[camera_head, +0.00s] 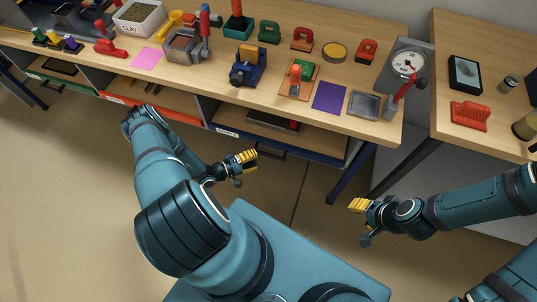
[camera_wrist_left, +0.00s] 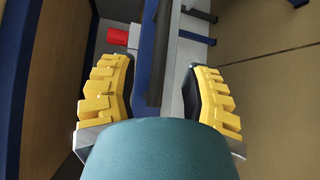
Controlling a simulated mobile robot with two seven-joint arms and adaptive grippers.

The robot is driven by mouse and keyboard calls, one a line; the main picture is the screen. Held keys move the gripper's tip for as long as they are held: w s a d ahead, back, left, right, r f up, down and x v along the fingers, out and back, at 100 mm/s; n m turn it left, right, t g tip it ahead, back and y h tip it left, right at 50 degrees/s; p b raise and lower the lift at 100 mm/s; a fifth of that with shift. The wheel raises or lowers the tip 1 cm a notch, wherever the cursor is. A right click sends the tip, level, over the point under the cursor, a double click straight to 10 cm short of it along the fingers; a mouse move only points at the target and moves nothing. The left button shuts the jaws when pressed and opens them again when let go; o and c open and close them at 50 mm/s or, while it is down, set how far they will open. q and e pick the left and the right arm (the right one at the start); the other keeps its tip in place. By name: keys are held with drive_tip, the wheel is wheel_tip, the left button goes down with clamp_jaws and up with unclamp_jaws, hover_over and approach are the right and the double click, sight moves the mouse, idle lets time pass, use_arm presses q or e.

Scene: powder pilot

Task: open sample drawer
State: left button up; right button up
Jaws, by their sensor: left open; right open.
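Three labelled drawer fronts show under the long bench in the head view: a green front (camera_head: 62,83), an orange-red front (camera_head: 165,110) and a blue front (camera_head: 300,153). A dark handle (camera_head: 268,151) sticks out from the blue front. My left gripper (camera_head: 249,162) is open, in front of the blue front close to this handle. The left wrist view shows its yellow fingers (camera_wrist_left: 160,100) spread, with a dark bar and a blue surface beyond the gap; contact cannot be told. My right gripper (camera_head: 361,221) is open, away from the bench.
The bench top (camera_head: 215,80) holds a clay bin (camera_head: 139,17), a blue machine (camera_head: 249,68), a purple mat (camera_head: 329,96) and a dial scale (camera_head: 408,65). A second table (camera_head: 480,60) stands at the right. Bench legs flank a gap. The floor (camera_head: 60,200) at the left is clear.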

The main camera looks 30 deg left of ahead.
sight(268, 154)
use_arm(q)
drive_tip(key=x, duration=0.6)
drive_tip(key=shift+d+b, duration=0.1)
drive_tip(key=shift+b, duration=0.2)
clamp_jaws()
